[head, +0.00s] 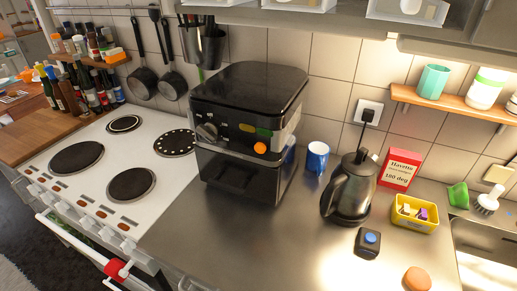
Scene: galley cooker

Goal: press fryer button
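A dark drawer front (238,177) is below the panel. Nothing covers the panel from this view. I cannot tell from the picture which button is lit or pressed. Neither of my grippers shows in the head view.
A dark kettle (349,190), blue mug (317,156), red box (400,168), yellow tub (414,213) and black box with a blue top (368,242) stand right of the fryer. The white hob (105,160) is left. Counter in front of the fryer is clear.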

